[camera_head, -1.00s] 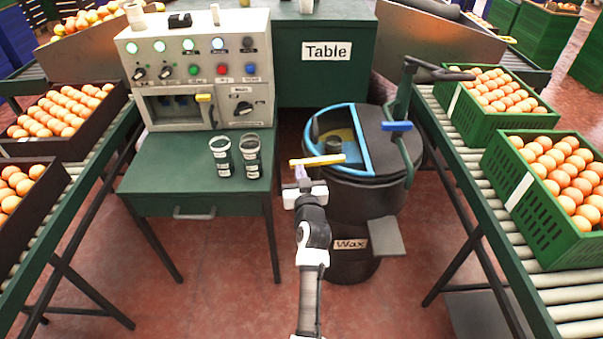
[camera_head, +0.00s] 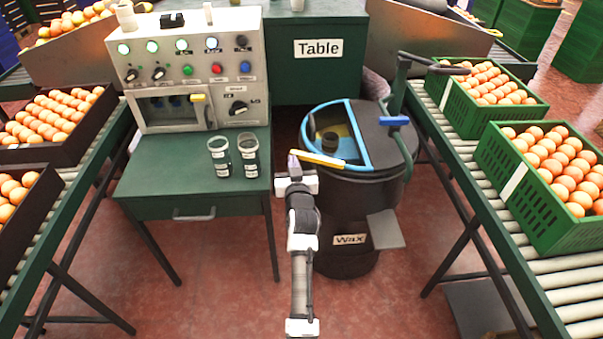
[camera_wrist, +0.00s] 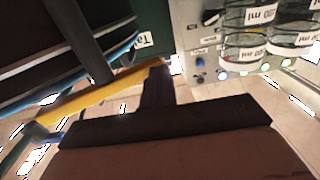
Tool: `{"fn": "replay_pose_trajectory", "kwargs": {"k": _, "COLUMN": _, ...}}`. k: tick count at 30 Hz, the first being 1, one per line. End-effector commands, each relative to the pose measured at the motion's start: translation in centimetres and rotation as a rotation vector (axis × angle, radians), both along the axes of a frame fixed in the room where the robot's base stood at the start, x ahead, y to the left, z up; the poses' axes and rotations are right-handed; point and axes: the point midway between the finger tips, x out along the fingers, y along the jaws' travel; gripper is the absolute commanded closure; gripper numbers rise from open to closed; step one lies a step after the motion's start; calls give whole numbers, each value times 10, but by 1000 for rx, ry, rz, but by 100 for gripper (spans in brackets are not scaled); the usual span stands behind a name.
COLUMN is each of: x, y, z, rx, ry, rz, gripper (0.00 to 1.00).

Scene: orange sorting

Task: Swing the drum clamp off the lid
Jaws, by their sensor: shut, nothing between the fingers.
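The black drum (camera_head: 330,222) with a "Wax" label stands right of the table. Its dark lid (camera_head: 378,150) has a half-round, blue-edged opening on the left. The yellow clamp bar (camera_head: 320,160) lies across the front left of the drum's rim, sloping down to the right. My gripper (camera_head: 293,160) is shut and empty at the bar's left end. In the wrist view the dark fingers (camera_wrist: 157,85) are right beside the end of the yellow bar (camera_wrist: 90,98); I cannot tell whether they touch. A blue handle (camera_head: 395,121) sits at the lid's right side.
The green table (camera_head: 190,178) with a control panel (camera_head: 190,60) and two labelled cups (camera_head: 233,157) is on the left. A roller conveyor (camera_head: 560,283) with green crates (camera_head: 545,225) of oranges runs at the right. A dark post (camera_head: 400,85) rises behind the lid.

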Motion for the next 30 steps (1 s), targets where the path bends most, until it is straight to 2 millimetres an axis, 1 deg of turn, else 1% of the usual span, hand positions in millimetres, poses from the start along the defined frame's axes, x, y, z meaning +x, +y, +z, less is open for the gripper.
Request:
{"fn": "replay_pose_trajectory", "kwargs": {"k": 6, "x": 11, "y": 3, "z": -1, "rx": 0, "ry": -1, "rz": 1, "gripper": 100}}
{"fn": "replay_pose_trajectory", "kwargs": {"k": 13, "x": 19, "y": 4, "z": -1, "rx": 1, "ry": 0, "rz": 1, "gripper": 100}}
{"fn": "replay_pose_trajectory", "kwargs": {"k": 30, "x": 24, "y": 4, "z": 0, "rx": 1, "ry": 0, "rz": 0, "gripper": 100}}
